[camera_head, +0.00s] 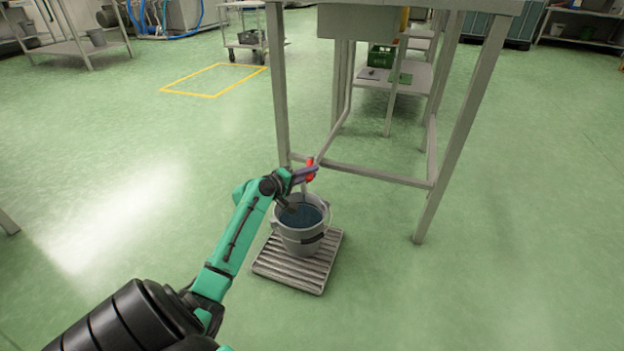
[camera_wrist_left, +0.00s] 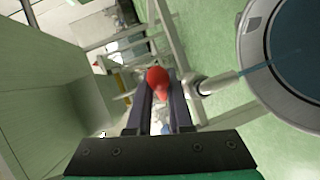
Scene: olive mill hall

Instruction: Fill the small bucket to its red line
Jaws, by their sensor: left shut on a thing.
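A small grey bucket (camera_head: 302,242) stands upright on a slatted grate on the floor, with dark bluish water in it. Its rim also shows at the right of the left wrist view (camera_wrist_left: 252,66). No red line can be made out on it. A tap with a red handle (camera_head: 311,166) sits above the bucket, on the sink stand. My left gripper (camera_head: 306,174) is shut on the red handle (camera_wrist_left: 158,78). The tap's grey spout (camera_wrist_left: 217,82) points toward the bucket, and a thin bluish streak runs from it over the rim. My right gripper is not in view.
The slatted grate (camera_head: 320,273) lies under the bucket. The metal legs (camera_head: 460,130) and crossbars of the sink stand rise just behind. A low shelf (camera_head: 414,82) with a green crate (camera_head: 381,55) is farther back. Green floor is free left and right.

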